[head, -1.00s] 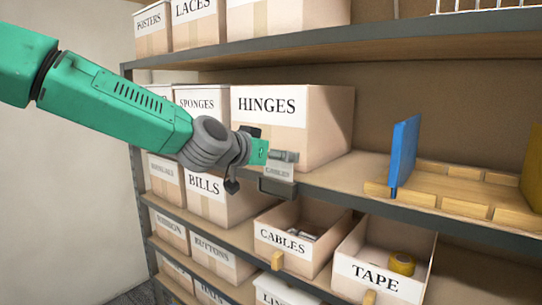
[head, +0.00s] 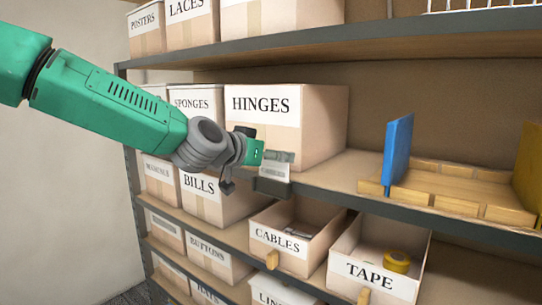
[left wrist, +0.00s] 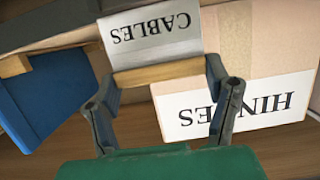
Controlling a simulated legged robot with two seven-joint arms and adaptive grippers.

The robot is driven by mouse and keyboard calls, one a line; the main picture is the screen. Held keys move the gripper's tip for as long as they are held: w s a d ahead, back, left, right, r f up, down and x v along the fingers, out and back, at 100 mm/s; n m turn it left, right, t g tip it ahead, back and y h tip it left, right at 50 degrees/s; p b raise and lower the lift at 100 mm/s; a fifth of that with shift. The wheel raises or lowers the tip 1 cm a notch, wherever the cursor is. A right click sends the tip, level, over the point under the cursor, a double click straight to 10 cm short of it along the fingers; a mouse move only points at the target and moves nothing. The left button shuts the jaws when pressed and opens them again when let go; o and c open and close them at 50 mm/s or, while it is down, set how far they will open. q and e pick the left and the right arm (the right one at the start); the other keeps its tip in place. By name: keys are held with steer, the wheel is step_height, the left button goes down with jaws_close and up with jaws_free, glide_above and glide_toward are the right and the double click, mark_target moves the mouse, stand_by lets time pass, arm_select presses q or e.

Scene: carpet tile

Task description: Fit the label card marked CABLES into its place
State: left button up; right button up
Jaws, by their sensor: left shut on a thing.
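The label card marked CABLES (head: 274,172) is a small pale card in my left gripper (head: 283,157), in front of the shelf edge below the HINGES box. In the left wrist view the card (left wrist: 150,40) shows its lettering upside down, with a wooden strip (left wrist: 160,73) along it between the fingers of my left gripper (left wrist: 160,80). A small grey holder (head: 272,187) sits on the shelf's front edge. The card's lower edge is at the holder's top; I cannot tell whether it is inside. My right gripper is not in view.
The HINGES box (head: 315,125) stands just behind the gripper. A blue upright panel (head: 397,150) and a wooden slatted tray (head: 455,195) are to the right. Below are open bins labelled CABLES (head: 277,242) and TAPE (head: 370,276). Shelf between HINGES and the panel is clear.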

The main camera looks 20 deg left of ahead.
mark_target(269, 169)
arm_select(q)
steer(key=shift+a, duration=0.15)
steer(key=shift+a+f+b, duration=0.3)
steer(key=shift+a+f, duration=0.05)
steer(key=shift+f, duration=0.05)
steer(key=shift+f, duration=0.25)
steer(key=shift+a+f+b, duration=0.25)
steer(key=shift+f+b, duration=0.1)
steer(key=shift+b, duration=0.15)
steer(key=shift+f, duration=0.2)
stand_by(0.4)
steer(key=shift+d+f+b, duration=0.15)
steer(key=shift+f+b, duration=0.2)
steer(key=shift+f, duration=0.35)
stand_by(0.5)
